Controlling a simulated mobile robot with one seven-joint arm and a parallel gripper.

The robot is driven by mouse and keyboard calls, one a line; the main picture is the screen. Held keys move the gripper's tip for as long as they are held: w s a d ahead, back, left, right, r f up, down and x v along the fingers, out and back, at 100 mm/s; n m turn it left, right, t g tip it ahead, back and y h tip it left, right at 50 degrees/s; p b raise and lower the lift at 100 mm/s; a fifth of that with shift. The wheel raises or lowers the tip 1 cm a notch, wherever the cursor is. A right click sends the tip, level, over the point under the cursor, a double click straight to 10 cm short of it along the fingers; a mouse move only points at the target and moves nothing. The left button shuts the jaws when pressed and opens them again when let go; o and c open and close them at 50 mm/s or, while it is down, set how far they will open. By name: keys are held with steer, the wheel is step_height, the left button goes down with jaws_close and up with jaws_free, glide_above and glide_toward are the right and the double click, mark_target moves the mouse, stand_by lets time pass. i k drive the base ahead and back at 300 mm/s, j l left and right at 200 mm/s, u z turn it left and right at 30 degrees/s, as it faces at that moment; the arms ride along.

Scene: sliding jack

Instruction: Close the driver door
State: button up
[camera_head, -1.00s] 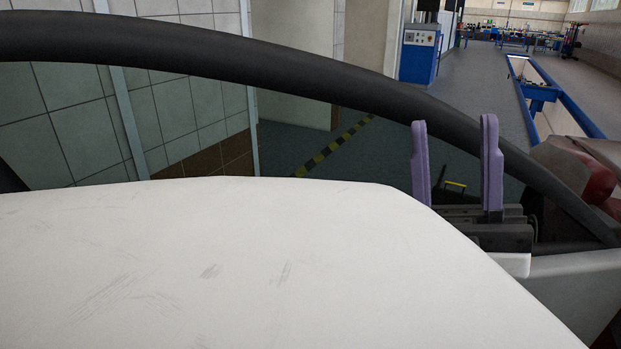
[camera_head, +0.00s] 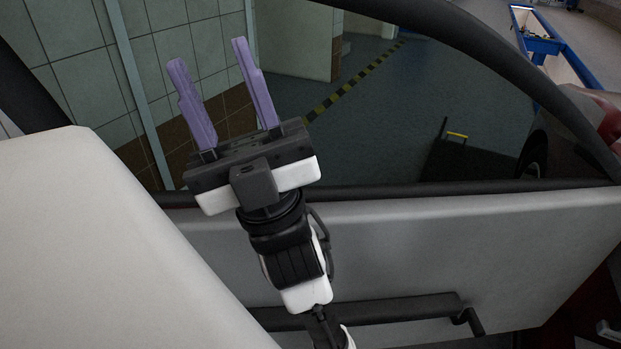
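The driver door's grey inner panel (camera_head: 430,235) spans the lower right of the head view, with a dark armrest bar (camera_head: 390,309) low on it. Its black window frame (camera_head: 480,40) arches above, and the floor shows through the window opening. My gripper (camera_head: 208,52) has two purple fingers, spread apart with nothing between them. They point up in front of the window opening, left of the middle. The gripper's wrist overlaps the panel in the picture; I cannot tell whether it touches. The door's left part is hidden.
A large pale surface fills the lower left close to the camera. Beyond the window are a tiled wall (camera_head: 65,45), a yellow-black floor stripe (camera_head: 350,83) and a blue-edged pit (camera_head: 550,45). Part of a red vehicle (camera_head: 610,125) shows at the right.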

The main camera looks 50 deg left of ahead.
mark_target(408, 258)
steer(key=l+u, duration=0.1)
steer(key=u, duration=0.25)
steer(key=i+l+u, duration=0.1)
steer(key=u, duration=0.3)
steer(key=l+u, duration=0.15)
steer(key=u, duration=0.2)
steer(key=j+z, duration=0.1)
steer(key=j, duration=0.3)
steer(key=k+j, duration=0.1)
steer(key=j, duration=0.3)
steer(key=k+j+z, duration=0.15)
steer(key=j, duration=0.25)
steer(key=j+z, duration=0.1)
steer(key=j, duration=0.3)
steer(key=k+j, duration=0.15)
steer(key=j, duration=0.2)
steer(key=i+z, duration=0.05)
